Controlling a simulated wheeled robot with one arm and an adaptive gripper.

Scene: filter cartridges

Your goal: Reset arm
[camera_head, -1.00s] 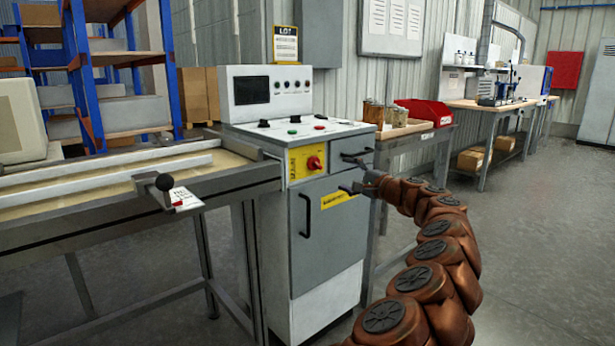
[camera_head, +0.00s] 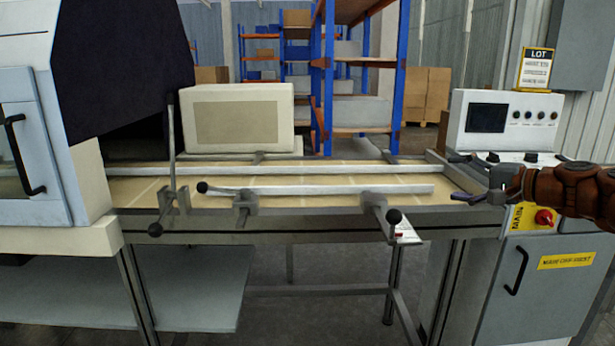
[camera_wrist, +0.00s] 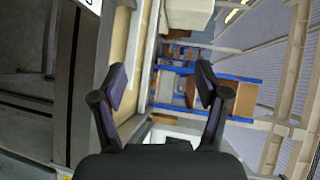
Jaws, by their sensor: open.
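My gripper (camera_head: 474,180) is at the right of the head view, at the end of my brown arm. Its two fingers are spread apart, with nothing between them. It hangs in front of the control cabinet (camera_head: 548,268), near the right end of the conveyor table (camera_head: 300,214). In the wrist view my open gripper (camera_wrist: 160,88) has a dark finger on each side. The conveyor edge runs along the left of that view, and the shelves show beyond the fingers. I see no filter cartridge in these frames.
A red switch (camera_head: 544,217) sits on the cabinet front. Black-knobbed levers (camera_head: 394,216) stick out from the conveyor. A beige box (camera_head: 238,118) stands behind the conveyor, before blue shelves (camera_head: 398,80). A pale machine (camera_head: 40,150) with a dark curtain is at the left.

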